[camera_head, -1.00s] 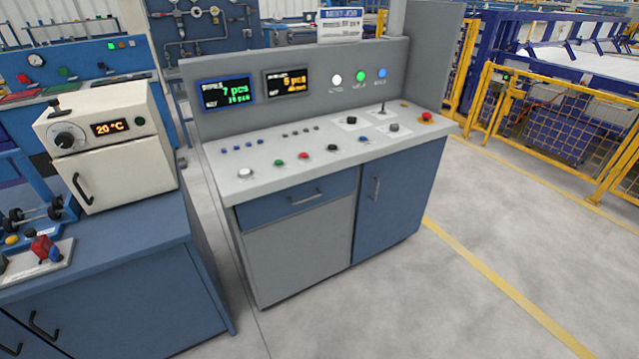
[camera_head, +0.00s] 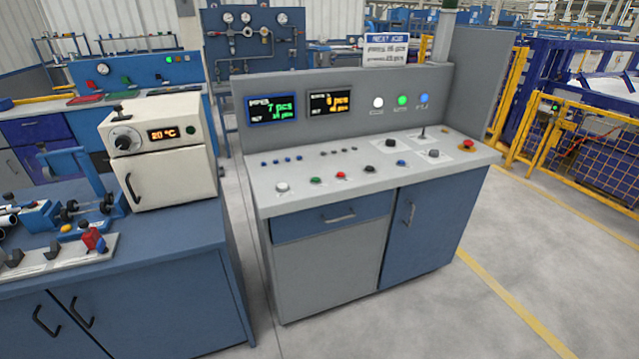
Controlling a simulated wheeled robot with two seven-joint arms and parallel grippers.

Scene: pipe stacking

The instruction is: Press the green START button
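A control console (camera_head: 290,205) with a grey top and blue-grey cabinets stands in the middle of the head view. A green button (camera_head: 316,181) sits on its top, between a white button (camera_head: 282,187) and a red button (camera_head: 341,176). A green light (camera_head: 402,100) is on the upright back panel, between a white and a blue light. No START lettering is legible beside either. Neither of my grippers is in view.
A blue bench (camera_head: 170,250) with a cream oven (camera_head: 160,150) reading 20 °C stands left of the console, a narrow gap between. A red emergency button (camera_head: 468,144) is at the console's right end. Yellow fencing (camera_head: 585,150) stands at right. The floor (camera_head: 480,310) in front is clear.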

